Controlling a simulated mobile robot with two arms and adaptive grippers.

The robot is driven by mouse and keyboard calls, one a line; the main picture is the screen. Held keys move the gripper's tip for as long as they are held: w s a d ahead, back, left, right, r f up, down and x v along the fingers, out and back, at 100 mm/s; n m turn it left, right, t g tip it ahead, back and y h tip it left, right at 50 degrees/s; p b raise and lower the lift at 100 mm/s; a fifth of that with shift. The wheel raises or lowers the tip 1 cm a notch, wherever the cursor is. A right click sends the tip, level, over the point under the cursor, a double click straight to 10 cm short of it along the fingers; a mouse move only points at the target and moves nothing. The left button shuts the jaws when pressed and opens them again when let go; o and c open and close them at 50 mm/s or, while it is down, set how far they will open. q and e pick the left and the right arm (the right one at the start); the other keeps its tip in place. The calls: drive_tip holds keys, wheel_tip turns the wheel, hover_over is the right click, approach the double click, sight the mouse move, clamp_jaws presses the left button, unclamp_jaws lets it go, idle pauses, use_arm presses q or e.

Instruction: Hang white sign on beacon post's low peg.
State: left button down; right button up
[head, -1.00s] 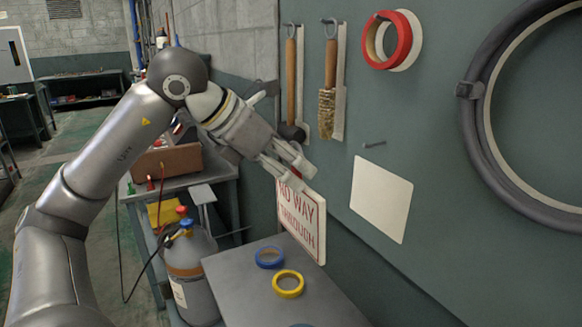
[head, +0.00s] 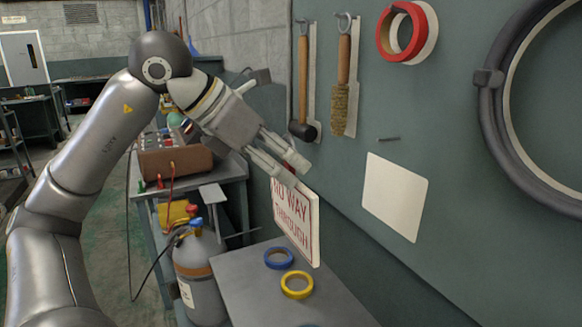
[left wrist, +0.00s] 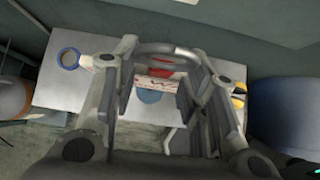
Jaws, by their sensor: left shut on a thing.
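The white sign (head: 296,225) with red lettering "NO WAY THROUGH" hangs from my left gripper (head: 291,172) in the head view. The gripper is shut on its upper edge and holds it upright, in front of the green board and by the grey bench top. In the left wrist view the sign (left wrist: 157,84) shows edge-on and foreshortened between the fingers (left wrist: 160,100). I cannot see the beacon post or its low peg in these frames. My right gripper is not in view.
A bare peg (head: 388,139) sticks out of the board above a blank white patch (head: 394,197). Blue tape (head: 279,258) and yellow tape (head: 297,285) lie on the bench (head: 240,290). A gas cylinder (head: 200,270) stands left of it. A hammer (head: 304,85) and brush (head: 342,85) hang above.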

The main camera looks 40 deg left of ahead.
use_arm(q)
drive_tip(key=shift+s+a+b, duration=0.3)
drive_tip(key=shift+s+b, duration=0.3)
drive_tip(key=shift+s, duration=0.3)
drive_tip(key=shift+s+a+b, duration=0.3)
drive_tip(key=shift+s+b, duration=0.3)
drive_tip(key=shift+s, duration=0.25)
drive_tip(key=shift+s+a+b, duration=0.3)
drive_tip(key=shift+s+b, duration=0.3)
drive_tip(key=shift+s, duration=0.3)
